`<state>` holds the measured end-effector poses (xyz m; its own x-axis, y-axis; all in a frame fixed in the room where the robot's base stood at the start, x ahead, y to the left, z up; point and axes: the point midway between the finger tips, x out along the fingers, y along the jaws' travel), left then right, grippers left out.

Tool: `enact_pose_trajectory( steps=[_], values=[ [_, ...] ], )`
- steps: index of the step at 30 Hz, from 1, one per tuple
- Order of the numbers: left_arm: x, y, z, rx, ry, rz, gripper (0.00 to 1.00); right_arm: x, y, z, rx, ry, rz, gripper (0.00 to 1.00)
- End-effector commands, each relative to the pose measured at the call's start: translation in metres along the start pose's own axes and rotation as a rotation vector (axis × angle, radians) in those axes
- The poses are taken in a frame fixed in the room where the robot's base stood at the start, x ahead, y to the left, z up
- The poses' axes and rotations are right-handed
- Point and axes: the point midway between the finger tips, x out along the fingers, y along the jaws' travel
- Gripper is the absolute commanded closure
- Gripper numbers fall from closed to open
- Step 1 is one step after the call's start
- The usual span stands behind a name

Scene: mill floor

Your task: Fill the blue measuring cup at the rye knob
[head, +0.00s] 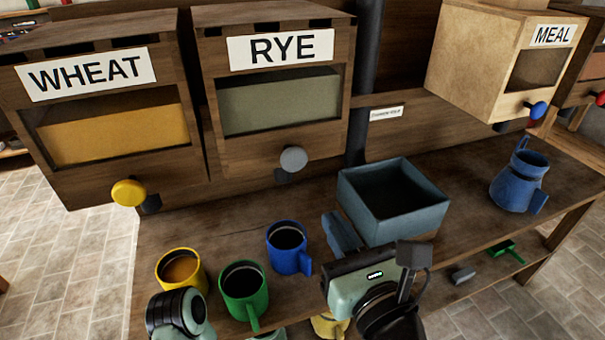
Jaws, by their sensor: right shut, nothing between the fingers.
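The blue measuring cup (288,258) stands upright on the bench, its handle to the lower right. Its inside looks dark, and I see no grain in it. The rye bin (210,100) has a green-grey fill behind its window. Its round grey rye knob (293,158) is at the lower front, behind and above the blue cup. My right gripper (337,224) is shut and empty, to the right of the blue cup and apart from it, close to the front of a square bin. A part of my left arm shows at the bottom left; its fingers are not in view.
A yellow cup (170,277) with yellow-brown fill and a green cup (243,292) stand left of the blue cup. A blue-grey square bin (415,222) and a blue jug (512,197) stand right. The wheat bin's yellow knob (129,193) overhangs at left.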

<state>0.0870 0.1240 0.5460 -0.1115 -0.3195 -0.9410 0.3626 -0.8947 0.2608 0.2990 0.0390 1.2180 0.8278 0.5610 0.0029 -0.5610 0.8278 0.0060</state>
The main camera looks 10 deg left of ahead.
Motion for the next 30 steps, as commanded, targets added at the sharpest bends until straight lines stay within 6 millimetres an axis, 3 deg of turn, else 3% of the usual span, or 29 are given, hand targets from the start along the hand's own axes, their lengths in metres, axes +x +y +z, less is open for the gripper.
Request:
enact_pose_trajectory(
  steps=[11, 24, 30],
  values=[
    [-0.002, 0.001, 0.0, 0.0, 0.001, 0.0, 0.57, 0.01, 0.0, -0.001, -0.005, 0.004, -0.001, 1.0],
    [-0.022, 0.008, -0.002, 0.003, 0.008, 0.003, 0.57, 0.097, 0.0, 0.0, -0.006, 0.005, 0.0, 1.0],
    [-0.033, 0.013, -0.003, 0.004, 0.012, 0.004, 0.57, 0.128, -0.001, 0.0, -0.006, 0.003, -0.001, 1.0]
  ],
)
